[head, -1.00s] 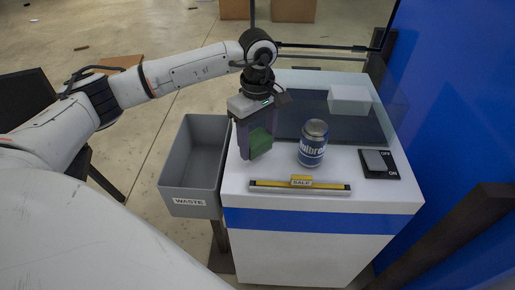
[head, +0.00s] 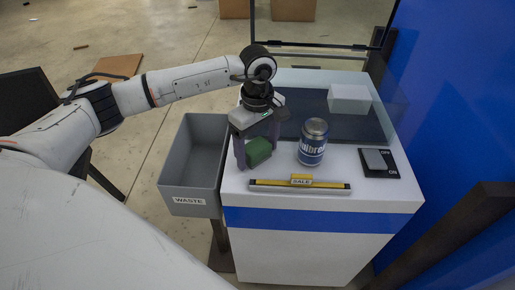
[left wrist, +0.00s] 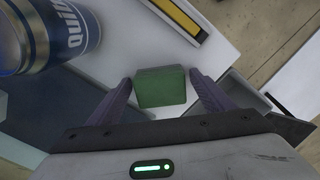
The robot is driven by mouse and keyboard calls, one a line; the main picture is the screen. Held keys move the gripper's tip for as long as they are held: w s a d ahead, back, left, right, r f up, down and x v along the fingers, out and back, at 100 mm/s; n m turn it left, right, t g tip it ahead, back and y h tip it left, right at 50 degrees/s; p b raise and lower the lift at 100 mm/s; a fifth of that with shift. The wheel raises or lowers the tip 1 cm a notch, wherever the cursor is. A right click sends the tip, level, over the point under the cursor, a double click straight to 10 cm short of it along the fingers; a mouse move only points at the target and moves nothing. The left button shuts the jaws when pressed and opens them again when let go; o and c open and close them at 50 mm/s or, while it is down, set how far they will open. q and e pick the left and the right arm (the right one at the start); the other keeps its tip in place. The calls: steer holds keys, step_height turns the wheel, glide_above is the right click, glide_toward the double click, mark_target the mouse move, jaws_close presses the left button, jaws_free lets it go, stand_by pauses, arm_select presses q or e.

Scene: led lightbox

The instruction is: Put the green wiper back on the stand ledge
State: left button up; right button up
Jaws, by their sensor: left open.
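The green wiper (head: 260,151) is a small green block on the left part of the white counter, beside the can. My left gripper (head: 257,156) is above it, with its purple fingers open on either side. In the left wrist view the wiper (left wrist: 161,87) sits between the two spread fingers (left wrist: 163,84), with a gap visible on each side. Whether its underside touches the counter is hard to tell. A dark frame with a crossbar (head: 320,44) stands at the back; I cannot tell whether this bar is the stand ledge. My right gripper is not in view.
A blue and silver can (head: 313,143) stands right of the gripper. A grey waste bin (head: 191,187) hangs at the counter's left side. A switch (head: 378,163) and white box (head: 349,99) are right.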

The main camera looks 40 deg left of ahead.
mark_target(258, 147)
arm_select(q)
step_height(258, 147, up, 12)
steer(key=shift+r+b, duration=0.2)
steer(key=shift+b, duration=0.15)
